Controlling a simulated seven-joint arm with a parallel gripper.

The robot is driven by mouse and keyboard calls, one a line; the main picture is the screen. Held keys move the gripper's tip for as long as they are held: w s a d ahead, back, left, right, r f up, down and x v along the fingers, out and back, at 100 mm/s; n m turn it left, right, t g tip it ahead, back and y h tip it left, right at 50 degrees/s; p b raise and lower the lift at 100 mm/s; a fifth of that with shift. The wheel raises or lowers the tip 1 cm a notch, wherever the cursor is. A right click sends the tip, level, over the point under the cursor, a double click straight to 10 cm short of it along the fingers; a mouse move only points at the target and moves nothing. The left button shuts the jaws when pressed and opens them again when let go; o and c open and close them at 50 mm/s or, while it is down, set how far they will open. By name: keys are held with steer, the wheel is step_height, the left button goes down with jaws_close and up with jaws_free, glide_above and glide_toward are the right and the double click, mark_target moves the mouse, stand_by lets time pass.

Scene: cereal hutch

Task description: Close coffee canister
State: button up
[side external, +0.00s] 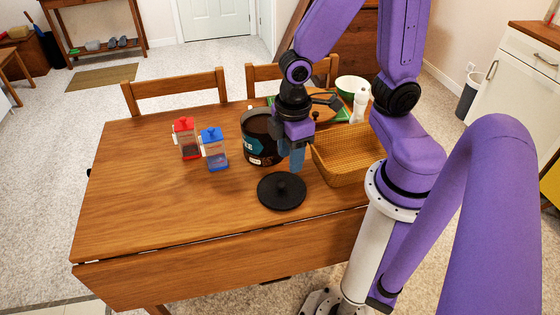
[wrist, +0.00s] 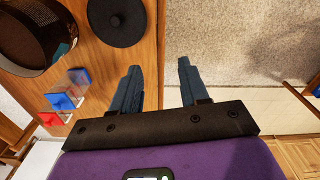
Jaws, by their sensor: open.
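The coffee canister (side external: 259,140) is a dark, wide jar with a pale printed label. It stands on the table, partly behind my gripper in the side view. In the wrist view the canister (wrist: 40,30) is at the upper left, with its top open. The lid (wrist: 117,20) also shows at the top of the wrist view. My gripper (side external: 297,165) is open and points down, above and behind the lid; its fingers (wrist: 159,68) are apart and empty.
A red-capped container (side external: 186,140) and a blue-capped container (side external: 214,152) stand left of the canister. A wicker basket (side external: 345,155) is right of my gripper. The table's (side external: 150,200) left front is clear.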

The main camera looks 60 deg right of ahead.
steer(key=w+d+f+m, duration=0.1)
steer(key=w+d+f, duration=0.35)
steer(key=f, duration=0.35)
steer(key=m, duration=0.1)
glide_above(281, 184)
step_height(281, 184, down, 5)
steer(key=shift+s+f, duration=0.1)
steer(key=shift+f, duration=2.35)
steer(key=shift+f, duration=1.5)
steer(key=shift+r, duration=0.15)
steer(key=c, duration=0.8)
